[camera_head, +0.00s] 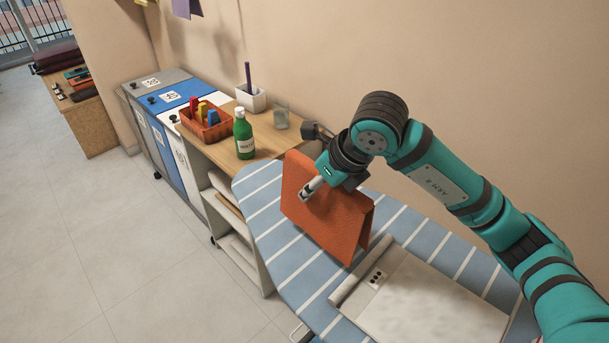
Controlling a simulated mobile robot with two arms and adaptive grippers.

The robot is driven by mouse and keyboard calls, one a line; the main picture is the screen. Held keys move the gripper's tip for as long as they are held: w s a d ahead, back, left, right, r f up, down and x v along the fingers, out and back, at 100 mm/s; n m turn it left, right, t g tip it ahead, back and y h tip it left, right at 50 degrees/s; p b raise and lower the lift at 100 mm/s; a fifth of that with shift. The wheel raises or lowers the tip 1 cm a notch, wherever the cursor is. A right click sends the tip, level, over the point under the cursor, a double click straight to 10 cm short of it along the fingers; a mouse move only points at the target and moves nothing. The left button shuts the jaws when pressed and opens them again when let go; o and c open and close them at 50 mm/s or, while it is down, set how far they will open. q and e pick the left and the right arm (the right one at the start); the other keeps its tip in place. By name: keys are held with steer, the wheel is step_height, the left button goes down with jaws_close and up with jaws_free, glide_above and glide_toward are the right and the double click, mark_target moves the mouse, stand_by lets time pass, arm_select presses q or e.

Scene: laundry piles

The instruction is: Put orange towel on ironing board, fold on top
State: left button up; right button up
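The orange towel (325,215) hangs folded over, upright and slightly tilted, on the blue striped ironing board (276,238). Its lower edge appears to touch the board. My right gripper (309,187) is at the towel's upper edge, with a light fingertip on the near face. It appears shut on the towel, with the other finger hidden behind the cloth. My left gripper does not show in this view.
A white padded sheet (432,300) with a rolled edge covers the board's near end. Open floor (75,215) lies at left.

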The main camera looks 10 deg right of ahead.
steer(key=w, duration=0.1)
steer(key=w+a, duration=0.1)
steer(key=w, duration=0.1)
steer(key=w+p, duration=0.1)
steer(key=w, duration=0.1)
steer(key=shift+w+a+f, duration=0.1)
steer(key=shift+w+a, duration=0.05)
steer(key=shift+a, duration=0.15)
steer(key=shift+w+a+f, duration=0.1)
steer(key=shift+w+f, duration=0.15)
steer(key=shift+w, duration=0.2)
step_height(320, 180, down, 3)
steer(key=shift+f+p, duration=0.15)
steer(key=shift+p, duration=0.5)
steer(key=o, duration=1.2)
steer(key=b+v, duration=0.1)
steer(key=v, duration=1.1)
steer(key=shift+b, duration=0.3)
